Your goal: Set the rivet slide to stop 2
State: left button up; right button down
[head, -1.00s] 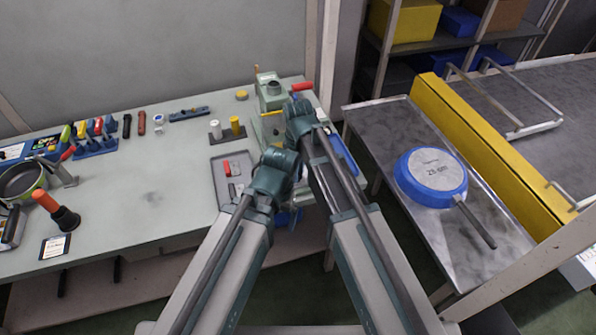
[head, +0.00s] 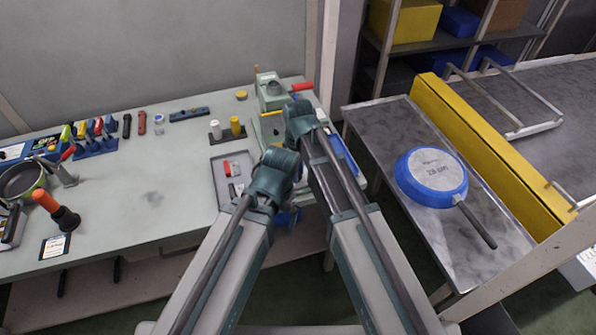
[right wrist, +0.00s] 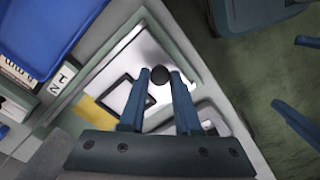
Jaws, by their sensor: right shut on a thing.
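My right gripper (right wrist: 160,76) is shut on a small round black knob (right wrist: 159,75) in the right wrist view. The knob stands over a pale metal plate (right wrist: 140,62) set in a grey-green frame, which I take to be the rivet slide. A white label (right wrist: 61,78) with stop marks sits beside the frame; one mark reads 1, the other looks like a turned 2. I cannot tell at which stop the knob stands. Two separate dark blue fingers (right wrist: 298,88) at the right edge look like my left gripper, open and empty.
A blue bin (right wrist: 45,35) lies close to the slide. On the bench are a grey tray (head: 217,180), a green press (head: 270,93) with a red handle, and several tools. A blue pan (head: 432,172) lies upside down on the right table. The bench middle is clear.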

jog(key=w+a, duration=0.1)
jog(key=w, duration=0.4)
jog(key=w+a, duration=0.1)
jog(key=w, duration=0.2)
jog(key=shift+w+a, duration=0.2)
jog(key=shift+a, duration=0.15)
jog(key=shift+s, duration=0.15)
jog(key=c, duration=0.6)
grip_release()
jog(key=shift+r, duration=0.15)
notch_tip(320, 180, up, 14)
jog(key=p, duration=1.3)
jog(key=shift+f+p, duration=0.25)
jog(key=shift+p, duration=0.15)
